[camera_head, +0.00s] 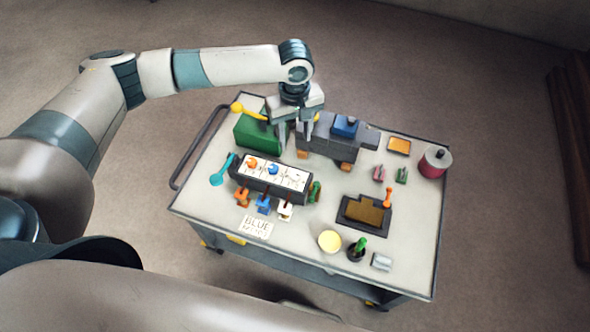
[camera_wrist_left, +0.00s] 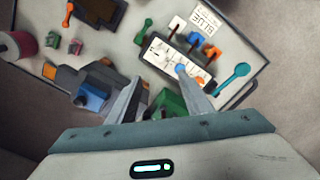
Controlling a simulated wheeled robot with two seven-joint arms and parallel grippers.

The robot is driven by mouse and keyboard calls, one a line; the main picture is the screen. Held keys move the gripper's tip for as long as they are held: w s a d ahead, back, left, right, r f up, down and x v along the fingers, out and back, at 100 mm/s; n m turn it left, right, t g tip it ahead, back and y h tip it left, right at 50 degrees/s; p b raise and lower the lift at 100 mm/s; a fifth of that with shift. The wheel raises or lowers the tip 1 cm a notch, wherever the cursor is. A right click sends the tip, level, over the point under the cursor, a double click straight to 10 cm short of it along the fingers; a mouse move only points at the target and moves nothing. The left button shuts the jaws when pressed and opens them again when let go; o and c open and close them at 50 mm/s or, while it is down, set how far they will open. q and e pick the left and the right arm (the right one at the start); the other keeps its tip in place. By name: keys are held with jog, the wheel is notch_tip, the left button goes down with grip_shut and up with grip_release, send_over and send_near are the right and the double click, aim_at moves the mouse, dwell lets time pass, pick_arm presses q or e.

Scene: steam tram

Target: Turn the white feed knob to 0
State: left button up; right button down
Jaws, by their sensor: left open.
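A dark control box with a white top panel (camera_head: 275,173) stands on the cart. The panel carries an orange knob (camera_head: 252,162), a blue knob (camera_head: 272,169) and, towards its right end, a white knob (camera_head: 295,179), small and hard to make out against the panel. The panel's markings are too small to read. The panel also shows beyond the fingers in the left wrist view (camera_wrist_left: 166,57). My left gripper (camera_head: 295,130) is open and empty, pointing down above the cart behind the box, apart from the white knob. My right gripper is not in view.
A green block (camera_head: 254,133) and a grey-blue tram body (camera_head: 330,138) stand behind the box, close to my left gripper. Orange, blue and white levers (camera_head: 285,212) line its front. A red canister (camera_head: 435,162) and dark tray (camera_head: 350,218) are right.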

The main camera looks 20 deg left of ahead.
pick_arm(q)
jog(key=p, duration=0.3)
send_near(295, 174)
notch_tip(295, 174, down, 7)
jog(key=shift+r, duration=0.1)
jog(key=shift+f, duration=0.65)
jog(key=c, duration=1.1)
